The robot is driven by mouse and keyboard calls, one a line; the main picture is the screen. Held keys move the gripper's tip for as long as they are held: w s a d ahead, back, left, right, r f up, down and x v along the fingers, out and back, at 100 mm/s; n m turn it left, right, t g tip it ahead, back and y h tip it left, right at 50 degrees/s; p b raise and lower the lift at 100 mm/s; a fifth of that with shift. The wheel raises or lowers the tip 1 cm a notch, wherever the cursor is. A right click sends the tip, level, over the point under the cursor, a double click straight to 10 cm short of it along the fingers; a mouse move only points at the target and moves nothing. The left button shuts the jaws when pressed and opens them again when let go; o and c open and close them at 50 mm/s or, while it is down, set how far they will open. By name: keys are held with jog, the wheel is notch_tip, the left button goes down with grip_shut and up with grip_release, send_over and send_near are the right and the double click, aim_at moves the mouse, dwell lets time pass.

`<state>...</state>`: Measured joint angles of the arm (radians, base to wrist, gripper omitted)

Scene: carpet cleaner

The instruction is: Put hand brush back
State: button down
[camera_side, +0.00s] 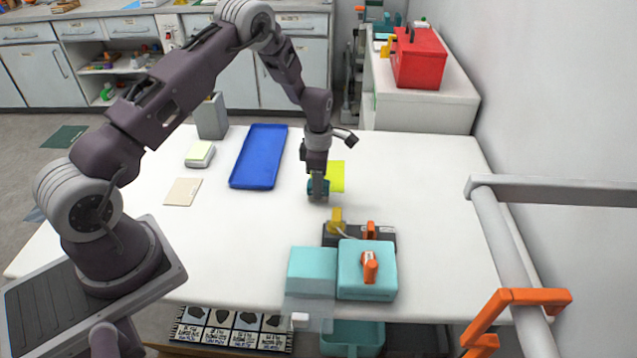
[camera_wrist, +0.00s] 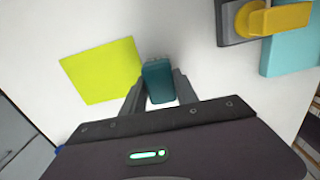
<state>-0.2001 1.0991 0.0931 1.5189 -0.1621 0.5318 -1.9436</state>
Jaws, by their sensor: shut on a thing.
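The hand brush is most likely the small dark teal block (camera_wrist: 158,82) between my fingers in the wrist view. It also shows as a bit of teal (camera_side: 312,184) at my fingertips in the side view. My gripper (camera_side: 318,190) points down over the white table and is shut on this block; the fingers (camera_wrist: 160,95) lie on both sides of it. The block is beside a yellow-green square (camera_side: 338,176), also in the wrist view (camera_wrist: 101,71). I cannot tell whether the block touches the table. My fingers hide part of it.
Light teal boxes (camera_side: 312,271) and a dark holder (camera_side: 385,235) with yellow and orange parts stand at the table's front. A blue tray (camera_side: 258,157) lies left of my gripper. A grey rail (camera_side: 560,190) runs at the right. The table's right side is clear.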

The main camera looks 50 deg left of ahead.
jog(key=shift+f, duration=0.2)
dwell(0.3)
jog(key=c, duration=0.9)
grip_release()
jog(key=shift+o, duration=0.2)
notch_tip(320, 180, up, 7)
jog(key=s+d+r+m+t, duration=0.1)
jog(key=s+d+r+m, duration=0.15)
jog(key=r, duration=0.45)
jog(key=s+d+r+m+t, duration=0.1)
jog(key=s+d+r+m, duration=0.2)
jog(key=r, duration=0.4)
jog(key=s+d+r+m, duration=0.1)
jog(key=s+r+m, duration=0.1)
jog(key=r+m, duration=0.4)
jog(key=s+d+r+m+t, duration=0.1)
jog(key=s+d+r+m, duration=0.15)
jog(key=s+r, duration=0.2)
jog(key=s+d+r+m+t, duration=0.1)
jog(key=s+r+m, duration=0.2)
jog(key=s, duration=0.3)
jog(key=s+d+m+t, duration=0.1)
jog(key=s+m, duration=0.8)
jog(key=s, duration=0.4)
jog(key=shift+s+d+m+t, duration=0.2)
jog(key=shift+d+m+t, duration=0.1)
jog(key=shift+d, duration=0.1)
